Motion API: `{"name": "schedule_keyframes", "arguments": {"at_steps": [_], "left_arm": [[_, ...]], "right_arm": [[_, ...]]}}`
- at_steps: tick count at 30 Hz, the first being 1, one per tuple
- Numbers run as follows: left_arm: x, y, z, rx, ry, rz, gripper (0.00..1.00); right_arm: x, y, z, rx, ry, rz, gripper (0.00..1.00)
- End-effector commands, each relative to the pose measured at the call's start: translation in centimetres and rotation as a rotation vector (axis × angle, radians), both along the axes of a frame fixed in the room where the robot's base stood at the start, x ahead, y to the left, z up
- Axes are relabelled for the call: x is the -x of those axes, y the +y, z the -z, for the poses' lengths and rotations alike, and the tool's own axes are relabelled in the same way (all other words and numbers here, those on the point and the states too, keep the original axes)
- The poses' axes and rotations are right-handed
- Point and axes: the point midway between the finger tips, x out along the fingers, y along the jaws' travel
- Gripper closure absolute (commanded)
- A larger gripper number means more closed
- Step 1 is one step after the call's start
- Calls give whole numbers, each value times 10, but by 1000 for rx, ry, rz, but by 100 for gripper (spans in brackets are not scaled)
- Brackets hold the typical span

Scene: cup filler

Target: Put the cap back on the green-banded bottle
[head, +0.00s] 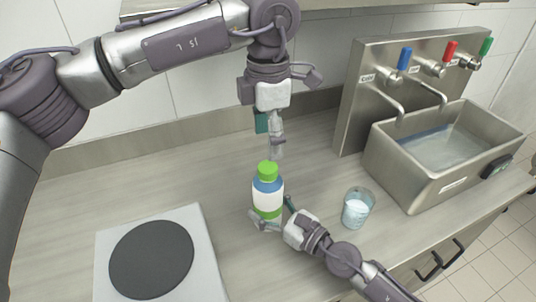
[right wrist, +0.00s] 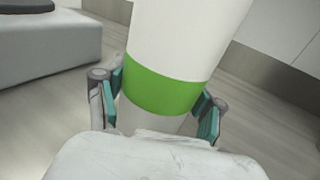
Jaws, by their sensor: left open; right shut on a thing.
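The green-banded bottle (head: 267,196) stands upright on the counter, with a blue upper part and a white label. A green cap (head: 267,168) sits on its top; I cannot tell whether it is screwed tight. My left gripper (head: 270,136) is open and empty, pointing down just above the cap. My right gripper (head: 271,211) is shut around the lower part of the bottle from the front right. In the right wrist view the bottle's green band (right wrist: 163,94) shows between the fingers of my right gripper (right wrist: 160,104); the cap is out of that view.
A glass (head: 357,208) with whitish contents stands right of the bottle. A hot plate (head: 205,262) lies at front left. A metal sink (head: 408,172) holding water and a tap panel (head: 352,122) with blue, red and green knobs stand at right. The counter (head: 150,178) left of the bottle is clear.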

Motion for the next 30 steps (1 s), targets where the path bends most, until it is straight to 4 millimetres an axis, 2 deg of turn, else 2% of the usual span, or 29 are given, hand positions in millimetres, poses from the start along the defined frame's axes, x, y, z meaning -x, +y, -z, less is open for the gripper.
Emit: {"name": "schedule_keyframes", "arguments": {"at_steps": [3, 9, 20, 21, 25, 30], "left_arm": [[0, 0, -24, 1, -1, 0, 28], [0, 0, -47, 0, 0, 1, 28], [0, 0, -52, -1, 1, 1, 28], [0, 0, -51, -1, 1, 1, 28], [0, 0, -51, -1, 1, 1, 28], [0, 0, -51, -1, 1, 1, 28]], "right_arm": [[0, 0, 0, 0, 1, 0, 100], [0, 0, 0, 0, 1, -1, 100], [0, 0, 0, 0, 1, -1, 100], [0, 0, 0, 0, 1, -1, 25], [0, 0, 0, 1, 1, 0, 4], [0, 0, 0, 0, 0, 0, 3]]}}
